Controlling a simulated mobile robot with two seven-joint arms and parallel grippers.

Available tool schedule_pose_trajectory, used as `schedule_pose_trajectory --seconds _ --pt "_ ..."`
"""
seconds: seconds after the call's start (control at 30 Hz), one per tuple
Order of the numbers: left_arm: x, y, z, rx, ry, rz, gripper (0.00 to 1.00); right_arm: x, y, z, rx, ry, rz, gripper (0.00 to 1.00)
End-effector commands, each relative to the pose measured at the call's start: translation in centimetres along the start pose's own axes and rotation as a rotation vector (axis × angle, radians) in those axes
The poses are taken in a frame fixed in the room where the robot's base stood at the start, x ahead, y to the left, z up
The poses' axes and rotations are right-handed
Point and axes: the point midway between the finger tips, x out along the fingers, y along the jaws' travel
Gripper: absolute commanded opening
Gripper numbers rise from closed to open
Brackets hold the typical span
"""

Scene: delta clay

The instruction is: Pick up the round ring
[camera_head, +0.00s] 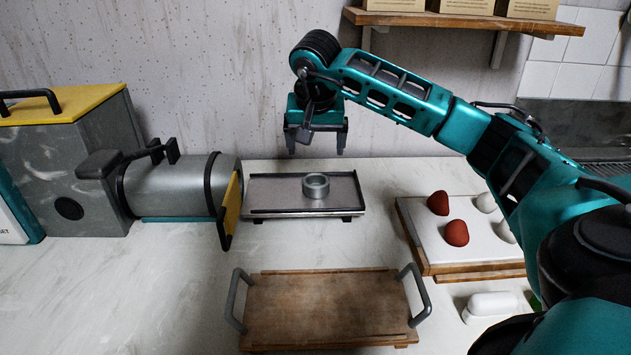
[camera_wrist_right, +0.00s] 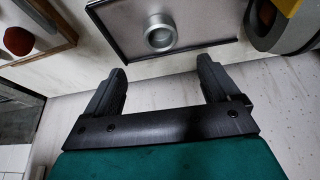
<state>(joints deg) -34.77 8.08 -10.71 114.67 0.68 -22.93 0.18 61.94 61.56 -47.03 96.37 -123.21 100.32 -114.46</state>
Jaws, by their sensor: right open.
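The round ring (camera_head: 315,185) is a small grey metal ring lying flat on a low dark-edged tray (camera_head: 270,195) at the back of the counter. In the right wrist view the ring (camera_wrist_right: 160,32) shows beyond the fingertips, on the tray (camera_wrist_right: 112,32). My right gripper (camera_head: 316,149) hangs above and behind the ring, fingers pointing down. It is open and empty, with a wide gap between its fingers (camera_wrist_right: 160,78), and apart from the ring. My left gripper is not in view.
A grey cylinder machine (camera_head: 180,187) with an open yellow door (camera_head: 231,208) stands left of the tray. A wooden board (camera_head: 325,308) with two handles lies in front. A white board (camera_head: 470,243) with red and white lumps is at right. A shelf (camera_head: 450,20) hangs above.

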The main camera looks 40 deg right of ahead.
Motion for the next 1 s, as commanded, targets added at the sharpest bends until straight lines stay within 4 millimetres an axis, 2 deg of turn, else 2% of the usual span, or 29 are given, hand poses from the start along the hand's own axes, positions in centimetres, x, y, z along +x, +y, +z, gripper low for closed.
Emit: schedule_pose_trajectory --seconds 0.3,0.57,0.8,1.0 --pt "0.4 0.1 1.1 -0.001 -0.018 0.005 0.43 5.9 0.0 0.2 0.0 -0.004 0.002 0.89" --pt "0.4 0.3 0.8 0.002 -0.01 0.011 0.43 8.0 0.0 0.1 0.0 -0.003 0.001 0.89" --pt "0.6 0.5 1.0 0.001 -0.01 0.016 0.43 11.5 -0.1 0.0 0.001 -0.004 0.0 0.89" --pt "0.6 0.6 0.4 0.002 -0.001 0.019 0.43 12.4 -0.1 -0.1 -0.001 -0.001 0.0 0.89"
